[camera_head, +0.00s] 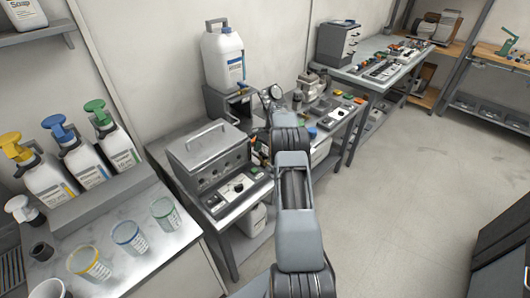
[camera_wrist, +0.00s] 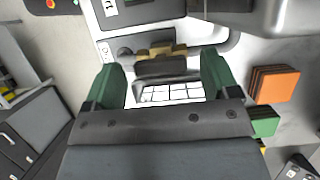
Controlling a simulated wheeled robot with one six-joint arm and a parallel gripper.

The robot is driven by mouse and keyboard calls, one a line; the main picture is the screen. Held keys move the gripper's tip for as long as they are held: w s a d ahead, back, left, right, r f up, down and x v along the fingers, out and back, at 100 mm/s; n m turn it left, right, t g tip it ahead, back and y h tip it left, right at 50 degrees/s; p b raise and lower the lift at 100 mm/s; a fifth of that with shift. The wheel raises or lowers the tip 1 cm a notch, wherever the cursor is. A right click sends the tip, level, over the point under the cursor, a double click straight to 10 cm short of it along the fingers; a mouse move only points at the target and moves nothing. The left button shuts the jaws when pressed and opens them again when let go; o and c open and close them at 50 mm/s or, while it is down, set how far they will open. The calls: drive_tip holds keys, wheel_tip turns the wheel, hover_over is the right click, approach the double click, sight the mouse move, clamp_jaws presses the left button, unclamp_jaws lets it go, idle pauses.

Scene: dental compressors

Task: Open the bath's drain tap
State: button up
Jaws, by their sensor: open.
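The bath (camera_head: 208,152) is a grey metal box with a closed, handled lid and a control panel with a dark knob on its front. It stands on the bench left of my arm. In the wrist view a brass-coloured fitting (camera_wrist: 161,51), which looks like the drain tap, has a dark bar beneath it. My gripper (camera_wrist: 162,82) is open, its green fingers to the left and right of that bar and just below the brass fitting. I cannot tell how deep the fingers reach or whether they touch. Nothing is seen held. My arm hides the gripper in the head view.
A large white canister (camera_head: 223,58) stands behind the bath. Pump bottles (camera_head: 84,153) and several cups (camera_head: 129,236) are at the left. An orange block stack (camera_wrist: 274,84) and a green one (camera_wrist: 265,121) lie right of my gripper. The floor (camera_head: 425,190) at right is clear.

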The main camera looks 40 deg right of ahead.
drive_tip(key=shift+r, duration=0.1)
drive_tip(key=s+p+v, duration=0.1)
drive_tip(key=p+v, duration=0.8)
drive_tip(key=v, duration=0.4)
drive_tip(key=shift+w+r, duration=0.25)
drive_tip(key=shift+w, duration=0.25)
drive_tip(key=shift+d+r+p, duration=0.1)
drive_tip(key=shift+p, duration=0.75)
